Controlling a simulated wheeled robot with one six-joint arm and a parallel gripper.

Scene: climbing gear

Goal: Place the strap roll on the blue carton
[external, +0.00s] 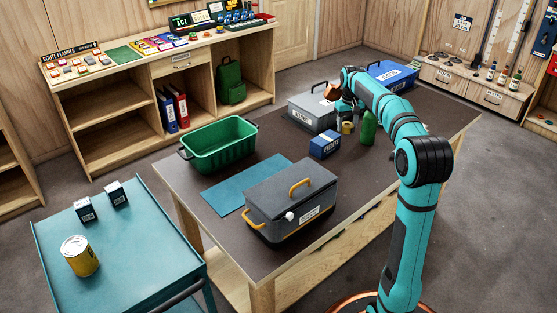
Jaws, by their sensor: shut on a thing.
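My gripper (346,116) hangs from the teal arm over the far part of the dark-topped table, small in this view. It is shut on a small yellowish roll, which I take as the strap roll (347,128). The roll shows just below the dark gripper parts; whether it touches the table is too small to tell. The blue carton (323,145), a small box with a white label, stands on the table just to the left of and nearer than the roll. Its top is bare.
A grey case (312,112) stands behind the carton, and a green bottle-like item (368,128) is right of the roll. A blue case (390,76) is at the far end. A green tub (219,146), a blue mat (243,184) and a dark cooler (290,203) occupy the near half.

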